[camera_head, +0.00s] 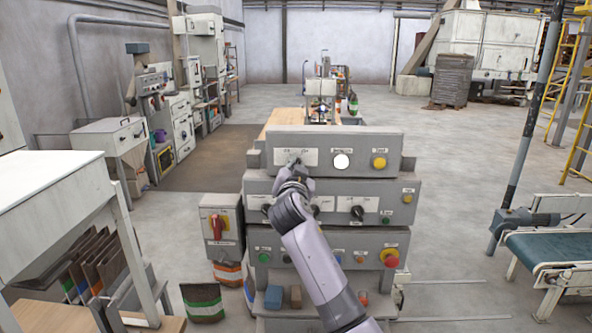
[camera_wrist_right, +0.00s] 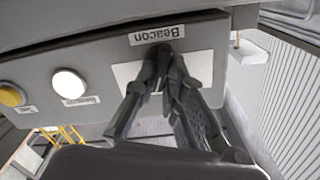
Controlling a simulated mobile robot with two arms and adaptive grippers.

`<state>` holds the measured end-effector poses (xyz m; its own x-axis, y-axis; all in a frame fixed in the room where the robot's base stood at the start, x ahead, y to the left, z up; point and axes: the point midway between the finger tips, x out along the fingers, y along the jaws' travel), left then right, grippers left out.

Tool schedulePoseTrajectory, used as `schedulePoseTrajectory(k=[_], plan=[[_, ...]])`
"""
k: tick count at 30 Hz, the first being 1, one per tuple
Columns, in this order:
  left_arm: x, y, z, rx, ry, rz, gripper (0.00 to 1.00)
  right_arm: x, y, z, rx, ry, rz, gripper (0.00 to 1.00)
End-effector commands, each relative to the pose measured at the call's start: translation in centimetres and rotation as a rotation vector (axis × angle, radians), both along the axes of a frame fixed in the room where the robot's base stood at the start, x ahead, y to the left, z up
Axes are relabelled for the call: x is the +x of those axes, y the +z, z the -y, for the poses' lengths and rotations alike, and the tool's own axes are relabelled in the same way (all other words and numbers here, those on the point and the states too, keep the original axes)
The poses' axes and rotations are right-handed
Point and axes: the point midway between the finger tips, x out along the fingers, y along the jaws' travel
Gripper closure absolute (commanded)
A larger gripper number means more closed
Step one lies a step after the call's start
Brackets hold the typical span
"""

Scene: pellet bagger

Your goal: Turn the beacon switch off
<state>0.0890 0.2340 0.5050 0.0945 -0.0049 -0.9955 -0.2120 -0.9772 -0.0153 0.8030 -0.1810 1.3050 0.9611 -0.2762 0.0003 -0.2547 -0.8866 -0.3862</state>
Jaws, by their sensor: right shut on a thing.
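The beacon switch (camera_wrist_right: 161,84) is mostly hidden between my right gripper's fingers. It sits on a white plate (camera_wrist_right: 203,66) under a label reading "Beacon", which appears upside down in the right wrist view. In the head view this plate (camera_head: 310,156) is at the upper left of the top grey panel. My right gripper (camera_wrist_right: 164,62) is shut on the switch knob, with its fingertips at the plate; in the head view the gripper (camera_head: 296,166) covers the knob. The knob's exact angle cannot be read. My left gripper is not in view.
On the same panel are a lit white lamp (camera_head: 341,161) and a yellow button (camera_head: 379,163). Below are black knobs (camera_head: 357,212), a red emergency button (camera_head: 390,257) and a red-handled switch box (camera_head: 217,226). A blue conveyor (camera_head: 550,250) stands right.

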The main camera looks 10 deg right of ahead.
Motion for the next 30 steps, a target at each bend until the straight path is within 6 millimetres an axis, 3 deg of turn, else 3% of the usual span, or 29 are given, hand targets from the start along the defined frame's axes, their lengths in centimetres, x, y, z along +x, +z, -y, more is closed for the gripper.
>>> schedulePoseTrajectory(k=[11, 30], plan=[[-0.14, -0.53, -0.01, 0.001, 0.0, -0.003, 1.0, 0.06, -0.05, -0.15, -0.319, 0.0, -0.094, 1.0], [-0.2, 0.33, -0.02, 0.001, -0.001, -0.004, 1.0, 0.14, -0.08, -0.44, -0.804, 0.0, -0.234, 1.0]])
